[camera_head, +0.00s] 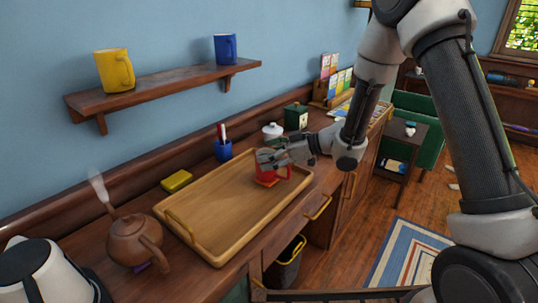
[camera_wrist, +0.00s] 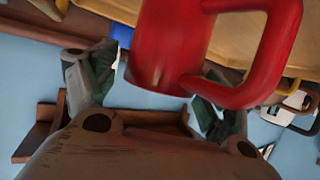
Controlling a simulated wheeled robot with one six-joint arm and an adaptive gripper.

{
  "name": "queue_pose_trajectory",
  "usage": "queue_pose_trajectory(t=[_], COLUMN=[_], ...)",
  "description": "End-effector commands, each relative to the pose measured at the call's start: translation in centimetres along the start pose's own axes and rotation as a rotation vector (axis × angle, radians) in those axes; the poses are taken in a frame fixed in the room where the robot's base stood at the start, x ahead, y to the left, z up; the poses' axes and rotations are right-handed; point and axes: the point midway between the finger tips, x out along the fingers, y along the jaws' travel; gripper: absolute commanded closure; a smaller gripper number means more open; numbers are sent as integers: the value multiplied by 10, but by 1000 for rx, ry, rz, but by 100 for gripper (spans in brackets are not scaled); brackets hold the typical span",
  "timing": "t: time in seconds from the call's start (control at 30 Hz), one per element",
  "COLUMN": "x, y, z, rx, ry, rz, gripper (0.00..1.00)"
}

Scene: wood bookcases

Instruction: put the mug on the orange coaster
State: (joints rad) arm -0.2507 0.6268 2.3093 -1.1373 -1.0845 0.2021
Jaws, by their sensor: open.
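The red mug (camera_head: 272,175) is at the far right part of the wooden tray, partly hidden by my gripper. A bit of the orange coaster (camera_head: 265,183) shows at the mug's base; the mug appears to stand on it, but its exact seating is hard to see. In the wrist view the mug (camera_wrist: 170,45) is large, with its handle to the right. My gripper (camera_head: 272,156) is at the mug's upper part. In the wrist view its fingers (camera_wrist: 150,95) are spread apart, one either side of the mug. No coaster is clear in the wrist view.
The wooden tray (camera_head: 205,232) lies on the desk, otherwise clear. A teapot (camera_head: 132,240), yellow box (camera_head: 177,181), blue pen cup (camera_head: 223,150) and white lidded pot (camera_head: 272,131) stand around it. A yellow mug (camera_head: 113,70) and blue mug (camera_head: 225,48) are on the wall shelf.

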Motion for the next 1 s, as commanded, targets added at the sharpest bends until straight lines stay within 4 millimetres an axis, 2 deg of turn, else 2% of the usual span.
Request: queue_pose_trajectory(t=[0.17,0.27,0.5,0.63,0.8,1.0], x=[-9,-27,-82,-105,-119,-122], y=[1,2,2,2,0,1], z=[-3,-3,-3,-3,-3,-3], rx=[0,0,0,-1,0,-2], ry=[1,1,1,1,1,-3], rz=[3,5,6,4,1,7], gripper=[16,16,16,16,16,16])
